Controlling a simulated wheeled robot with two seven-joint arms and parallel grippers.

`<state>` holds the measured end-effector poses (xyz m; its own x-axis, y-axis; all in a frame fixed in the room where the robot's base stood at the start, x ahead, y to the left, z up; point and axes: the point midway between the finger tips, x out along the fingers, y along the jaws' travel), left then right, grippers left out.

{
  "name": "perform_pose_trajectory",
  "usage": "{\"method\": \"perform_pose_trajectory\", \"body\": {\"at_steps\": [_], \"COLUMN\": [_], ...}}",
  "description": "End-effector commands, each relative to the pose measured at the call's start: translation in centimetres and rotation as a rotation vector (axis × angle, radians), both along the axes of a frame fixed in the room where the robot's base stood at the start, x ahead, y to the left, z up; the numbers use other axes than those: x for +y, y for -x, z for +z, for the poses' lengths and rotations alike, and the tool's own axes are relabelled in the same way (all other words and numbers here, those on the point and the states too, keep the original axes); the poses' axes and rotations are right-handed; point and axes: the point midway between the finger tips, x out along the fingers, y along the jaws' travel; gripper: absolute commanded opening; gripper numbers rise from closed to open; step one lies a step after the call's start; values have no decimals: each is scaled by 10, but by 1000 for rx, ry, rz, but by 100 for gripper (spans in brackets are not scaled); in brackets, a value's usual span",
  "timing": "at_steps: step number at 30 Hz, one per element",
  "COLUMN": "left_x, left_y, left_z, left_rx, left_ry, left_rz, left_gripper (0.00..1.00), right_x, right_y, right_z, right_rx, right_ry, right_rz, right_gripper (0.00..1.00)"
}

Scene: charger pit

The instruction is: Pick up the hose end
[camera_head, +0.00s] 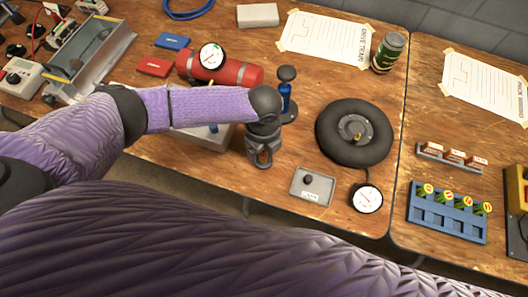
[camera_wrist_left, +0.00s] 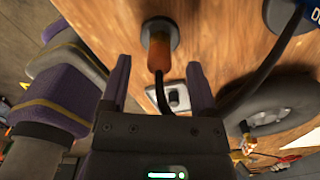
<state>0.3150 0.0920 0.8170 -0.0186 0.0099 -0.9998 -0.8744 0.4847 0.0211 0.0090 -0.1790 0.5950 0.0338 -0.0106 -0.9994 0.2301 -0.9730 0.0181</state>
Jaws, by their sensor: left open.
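In the left wrist view an orange-brown cylindrical piece (camera_wrist_left: 158,48), which looks like the hose end, stands in front of a dark round base. A black hose curves down from it. My left gripper (camera_wrist_left: 158,80) is open, with one finger on each side of the hose and nothing visibly gripped. In the head view my left gripper (camera_head: 263,158) points down near the table's front edge, just in front of the blue pump (camera_head: 285,97). The hose end cannot be made out there; the gripper may hide it. My right gripper is in neither view.
Right of the gripper are a black wheel (camera_head: 378,150), a grey tray with a black knob (camera_head: 316,188) and a round gauge (camera_head: 367,198). A red tank (camera_head: 235,74) lies behind my left arm. A blue rack (camera_head: 445,222) stands farther right.

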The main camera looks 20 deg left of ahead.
Motion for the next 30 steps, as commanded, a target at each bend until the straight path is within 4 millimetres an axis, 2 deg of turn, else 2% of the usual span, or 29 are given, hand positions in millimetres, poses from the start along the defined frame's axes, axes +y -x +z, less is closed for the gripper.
{"method": "perform_pose_trajectory", "body": {"at_steps": [1, 4, 10, 11, 21, 30], "left_x": [-2, -2, -2, -2, -2, -2], "left_y": [2, 2, 2, 2, 2, 2], "left_z": [-15, -34, -33, -33, -33, -32], "left_rx": [4, 3, -1, -1, 0, 0], "left_ry": [0, -1, 0, 0, 0, 0], "left_rz": [0, 1, 1, 1, 1, 1], "left_gripper": [77, 77, 77, 72, 0, 0], "right_x": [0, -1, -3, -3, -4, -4], "right_y": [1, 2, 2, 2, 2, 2], "right_z": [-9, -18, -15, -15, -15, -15], "right_rx": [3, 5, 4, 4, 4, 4], "right_ry": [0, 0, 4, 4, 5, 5], "right_rz": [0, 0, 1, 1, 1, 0], "right_gripper": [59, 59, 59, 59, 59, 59]}}
